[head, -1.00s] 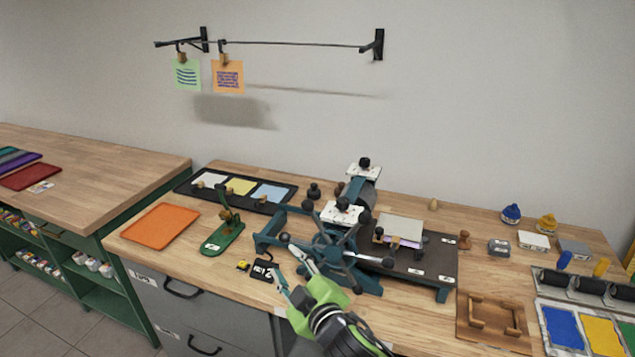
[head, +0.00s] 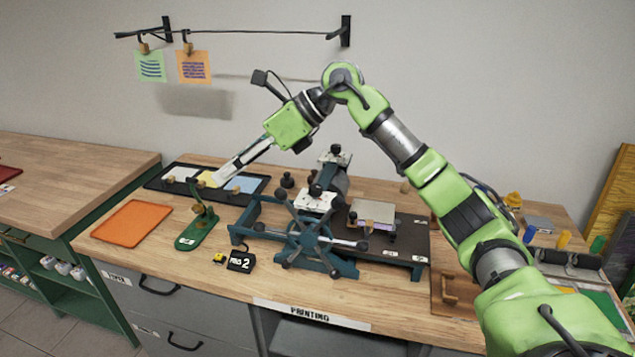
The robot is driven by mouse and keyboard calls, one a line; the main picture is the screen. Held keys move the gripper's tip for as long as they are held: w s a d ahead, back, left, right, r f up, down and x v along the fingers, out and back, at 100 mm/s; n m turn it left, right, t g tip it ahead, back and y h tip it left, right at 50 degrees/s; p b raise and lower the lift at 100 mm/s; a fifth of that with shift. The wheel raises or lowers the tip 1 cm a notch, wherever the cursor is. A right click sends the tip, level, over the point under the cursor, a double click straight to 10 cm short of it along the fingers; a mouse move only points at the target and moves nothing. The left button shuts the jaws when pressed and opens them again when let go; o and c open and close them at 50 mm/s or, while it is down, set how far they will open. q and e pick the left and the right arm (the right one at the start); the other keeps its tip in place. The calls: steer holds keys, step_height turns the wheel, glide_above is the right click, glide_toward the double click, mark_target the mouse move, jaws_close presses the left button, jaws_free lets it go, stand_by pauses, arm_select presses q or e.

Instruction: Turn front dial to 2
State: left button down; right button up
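The press (head: 308,243) is dark teal with a spoked wheel and stands in the middle of the wooden bench. Its front dial is a white plate (head: 313,203) with a black knob on top, behind the wheel. A similar rear dial (head: 333,159) sits behind it, past the roller. The marks on both plates are too small to read. My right arm reaches over from the right. Its gripper (head: 219,178) points down and left above the ink tray, left of the front dial and clear of it. Its fingers look close together, seen from the side. My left gripper is out of view.
A black tray with colour pads (head: 168,186) lies under the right gripper. A green hand tool (head: 197,228) and an orange tray (head: 130,224) are left of the press. A small black sign (head: 241,263) reading 2 stands in front. A wooden jig (head: 450,295) is at right.

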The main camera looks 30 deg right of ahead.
steer(key=s+d+r+h, duration=0.2)
steer(key=d+h, duration=0.2)
steer(key=d, duration=0.8)
steer(key=m+g+h, duration=0.2)
steer(key=h, duration=0.1)
glide_toward(316, 187)
steer(key=shift+t, duration=0.3)
steer(key=p+x, duration=0.2)
steer(key=x, duration=0.6)
steer(key=shift+f, duration=0.45)
jaws_close()
